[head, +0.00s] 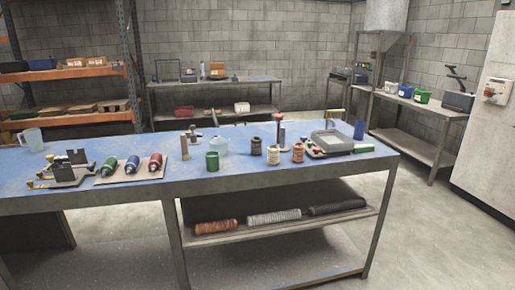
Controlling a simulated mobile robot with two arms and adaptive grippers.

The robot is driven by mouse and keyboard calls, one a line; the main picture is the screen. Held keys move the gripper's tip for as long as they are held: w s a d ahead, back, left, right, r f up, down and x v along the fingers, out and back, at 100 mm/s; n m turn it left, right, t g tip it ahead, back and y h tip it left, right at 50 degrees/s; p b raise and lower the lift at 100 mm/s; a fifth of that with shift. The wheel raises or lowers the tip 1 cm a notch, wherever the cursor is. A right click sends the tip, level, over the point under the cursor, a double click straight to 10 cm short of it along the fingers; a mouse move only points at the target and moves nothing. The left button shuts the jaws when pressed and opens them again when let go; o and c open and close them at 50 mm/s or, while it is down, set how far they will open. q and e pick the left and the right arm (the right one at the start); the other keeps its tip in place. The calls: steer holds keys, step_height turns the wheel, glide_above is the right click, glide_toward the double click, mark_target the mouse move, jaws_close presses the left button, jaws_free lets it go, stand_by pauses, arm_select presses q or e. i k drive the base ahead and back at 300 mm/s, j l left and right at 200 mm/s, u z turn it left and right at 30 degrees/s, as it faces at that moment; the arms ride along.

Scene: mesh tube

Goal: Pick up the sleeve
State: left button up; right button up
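No thing in view is plainly marked as the sleeve. Three long tube-shaped pieces lie in a row on the lower shelf (262,234) of the blue-topped table. They are a copper-orange tube (216,226) at left, a silver-grey tube with a mesh-like look (273,216) in the middle, and a black tube (337,208) at right. They lie on their sides, apart from each other, below the tabletop. Neither of my grippers shows in the head view.
Table legs flank the shelf. Open floor (440,230) lies at right. Shelving and benches stand behind.

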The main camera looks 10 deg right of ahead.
mark_target(256, 143)
steer(key=i+j, duration=0.1)
steer(key=i, duration=0.45)
steer(key=i+j+z, duration=0.15)
steer(key=i, duration=0.45)
steer(key=l, duration=0.05)
